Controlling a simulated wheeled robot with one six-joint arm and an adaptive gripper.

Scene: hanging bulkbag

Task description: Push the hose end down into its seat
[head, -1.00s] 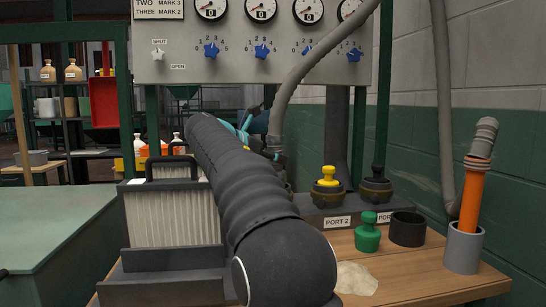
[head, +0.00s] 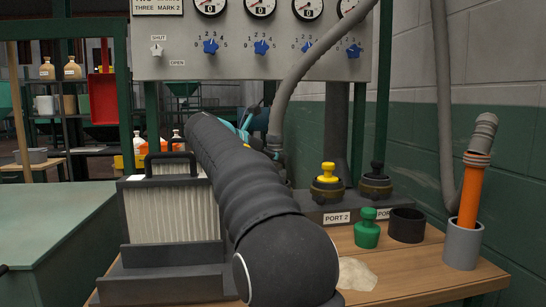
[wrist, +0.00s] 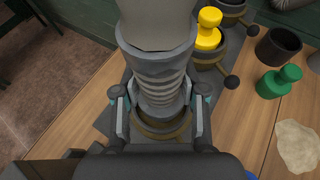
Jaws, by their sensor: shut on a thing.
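The hose end is a grey ribbed cuff (wrist: 160,75) in the middle of the wrist view. My gripper (wrist: 160,98) is shut on it, one finger on each side. Below the cuff is a round seat with a brass-coloured rim (wrist: 162,130). The cuff stands in line over the rim and its lower edge seems at or inside it; how deep it sits I cannot tell. In the head view the grey hose (head: 295,95) curves down past the panel to the gripper; my arm hides most of the hose end and the seat.
A yellow-knobbed plug (head: 328,178) sits in the port right of the seat, with a black-knobbed port beyond. A green plug (head: 367,230), black ring (head: 407,226) and grey cup (head: 462,243) with an orange tool stand right. A filter box (head: 170,210) stands left.

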